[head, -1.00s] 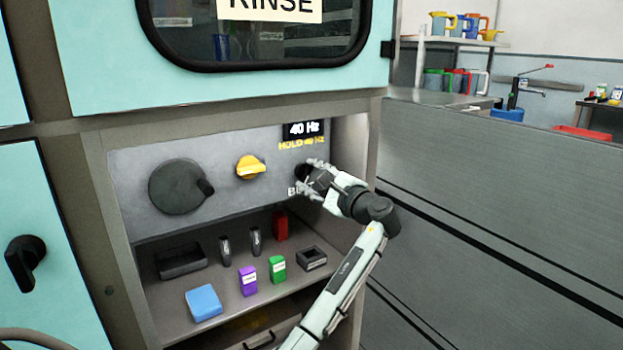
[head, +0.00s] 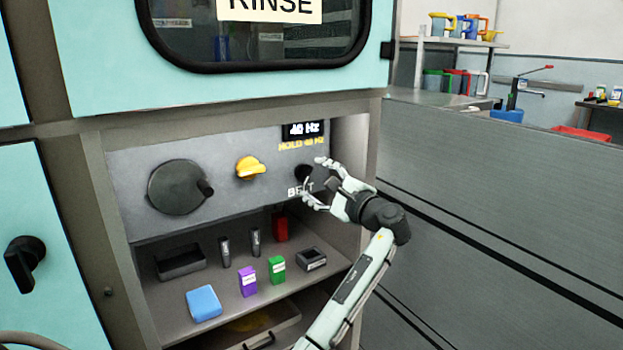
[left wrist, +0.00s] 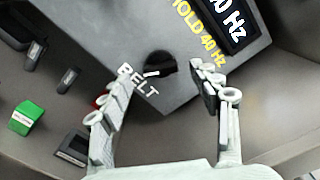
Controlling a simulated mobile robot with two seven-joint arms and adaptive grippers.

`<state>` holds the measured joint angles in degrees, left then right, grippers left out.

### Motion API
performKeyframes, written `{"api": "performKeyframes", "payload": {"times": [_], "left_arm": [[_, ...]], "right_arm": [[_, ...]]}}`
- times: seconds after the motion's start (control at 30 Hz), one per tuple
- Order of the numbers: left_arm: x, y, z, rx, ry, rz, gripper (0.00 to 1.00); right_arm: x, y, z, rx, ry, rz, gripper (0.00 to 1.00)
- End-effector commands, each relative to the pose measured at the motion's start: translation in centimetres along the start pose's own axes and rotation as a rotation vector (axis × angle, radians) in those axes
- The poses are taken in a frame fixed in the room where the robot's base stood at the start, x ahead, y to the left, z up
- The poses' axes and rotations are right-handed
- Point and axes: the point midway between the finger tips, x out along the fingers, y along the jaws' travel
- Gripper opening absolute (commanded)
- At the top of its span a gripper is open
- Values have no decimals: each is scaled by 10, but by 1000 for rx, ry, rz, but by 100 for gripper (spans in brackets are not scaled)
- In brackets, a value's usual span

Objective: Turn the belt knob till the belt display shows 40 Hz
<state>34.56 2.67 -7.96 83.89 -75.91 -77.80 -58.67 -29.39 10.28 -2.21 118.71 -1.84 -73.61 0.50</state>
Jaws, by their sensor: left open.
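The belt knob (head: 303,172) is a small black dial at the right of the grey panel, above the BELT label. It also shows in the left wrist view (left wrist: 160,65), with a white mark on it. The black belt display (head: 303,130) reads 40 Hz, slightly blurred; in the left wrist view the display (left wrist: 228,22) is partly cut off, ending in 0 Hz. My left gripper (head: 314,183) is open in front of the knob, its fingers apart and clear of it. The left wrist view shows these open fingers (left wrist: 158,80) with nothing between them. My right gripper is not in view.
Yellow HOLD 40 Hz lettering (head: 301,144) sits under the display. A yellow knob (head: 250,168) and a large dark dial (head: 176,187) are further left. The shelf below holds a blue block (head: 203,303), a purple box (head: 248,281) and a green box (head: 277,269).

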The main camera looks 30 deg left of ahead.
Motion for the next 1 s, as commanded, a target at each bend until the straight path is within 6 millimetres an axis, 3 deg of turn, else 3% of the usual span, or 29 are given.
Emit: {"api": "performKeyframes", "payload": {"times": [0.2, 0.43, 0.6, 1.0], "left_arm": [[-50, 1, -1, 0, 4, 1, 62], [-86, 0, -1, 0, 3, 0, 62], [-96, 1, 0, 1, 1, 1, 62], [-96, 0, 0, 1, 1, 1, 62]], "right_arm": [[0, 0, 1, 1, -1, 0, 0], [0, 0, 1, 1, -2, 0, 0], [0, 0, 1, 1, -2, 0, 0], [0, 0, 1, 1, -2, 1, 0]]}}
